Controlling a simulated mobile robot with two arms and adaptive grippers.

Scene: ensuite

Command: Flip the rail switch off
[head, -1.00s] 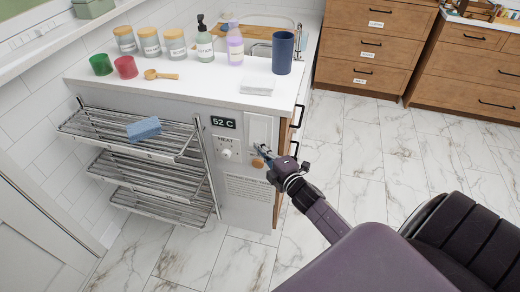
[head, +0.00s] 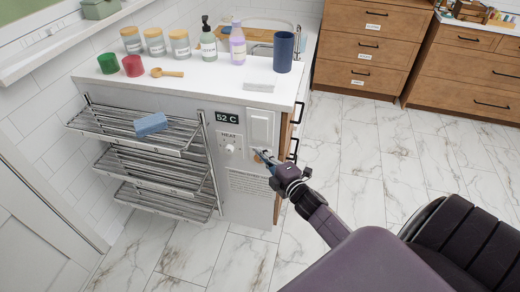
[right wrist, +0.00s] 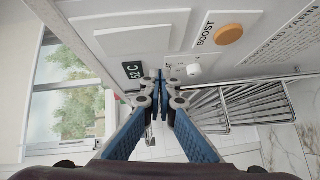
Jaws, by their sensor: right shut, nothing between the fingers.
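A large white rocker switch (head: 260,127) is set in the white end panel of the counter, right of the 52 C display (head: 227,117). No label on it is readable, and I cannot tell which way it is tipped. In the right wrist view a white plate (right wrist: 130,33), apparently the same switch, is at the upper left. My right gripper (head: 259,153) is shut and empty, just below the switch and in front of the orange button, partly covering it. Its blue fingers meet in the right wrist view (right wrist: 160,78), apart from the plate. My left gripper is out of view.
The HEAT knob (head: 230,149) and orange BOOST button (right wrist: 229,34) are close by. A metal rack (head: 150,150) holding a blue cloth (head: 151,124) juts out at the left. Bottles and cups stand on the counter (head: 205,82). Floor at the right is clear.

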